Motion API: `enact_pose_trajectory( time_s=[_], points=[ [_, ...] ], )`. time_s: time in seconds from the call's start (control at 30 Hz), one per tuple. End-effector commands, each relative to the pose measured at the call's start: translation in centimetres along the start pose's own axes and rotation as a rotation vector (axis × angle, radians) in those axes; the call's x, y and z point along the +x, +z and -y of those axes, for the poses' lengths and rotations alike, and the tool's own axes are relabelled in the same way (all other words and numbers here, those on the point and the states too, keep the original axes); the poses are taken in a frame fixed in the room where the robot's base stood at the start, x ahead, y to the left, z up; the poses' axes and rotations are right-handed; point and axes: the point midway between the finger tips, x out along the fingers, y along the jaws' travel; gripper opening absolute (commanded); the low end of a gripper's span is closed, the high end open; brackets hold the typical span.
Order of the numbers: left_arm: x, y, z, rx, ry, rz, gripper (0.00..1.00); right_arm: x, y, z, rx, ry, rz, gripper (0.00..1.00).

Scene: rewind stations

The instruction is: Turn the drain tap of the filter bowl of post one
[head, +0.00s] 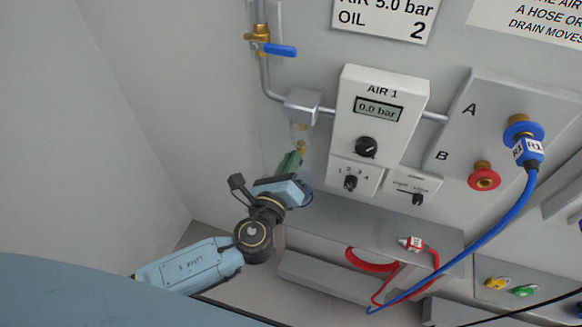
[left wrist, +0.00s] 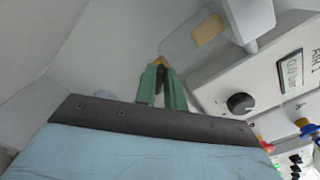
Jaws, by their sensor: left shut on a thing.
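The filter bowl (head: 300,132) of post one is a clear cup hanging under a grey filter head (head: 301,106), left of the AIR 1 panel. At its lower end is the small brass drain tap (head: 302,147). My left gripper (head: 298,156) reaches up from below, its green fingers shut on the tap. In the left wrist view the fingers (left wrist: 161,72) close together at the brass tap (left wrist: 160,61), beside the clear bowl (left wrist: 190,42) with a yellowish element inside. The fingers partly hide the tap. My right gripper is in neither view.
The AIR 1 panel (head: 382,96) reads 0.0 bar and stands close right of the bowl. A brass valve with a blue lever (head: 280,50) is above. A blue hose (head: 510,225) hangs from port A. A grey ledge (head: 340,222) runs below.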

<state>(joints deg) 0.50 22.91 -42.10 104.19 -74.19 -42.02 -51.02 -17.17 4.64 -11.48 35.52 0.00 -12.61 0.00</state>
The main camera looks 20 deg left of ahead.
Motion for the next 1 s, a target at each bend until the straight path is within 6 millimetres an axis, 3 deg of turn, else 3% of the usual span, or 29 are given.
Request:
enact_pose_trajectory(
  time_s=[0.47,1.0],
  points=[
    [-0.1,-0.4,-0.7,-0.455,0.002,0.001,0.00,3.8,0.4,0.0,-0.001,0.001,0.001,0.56],
    [0.0,-0.5,-0.9,-0.850,0.002,0.000,0.00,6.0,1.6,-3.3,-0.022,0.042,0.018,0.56]
  ],
)
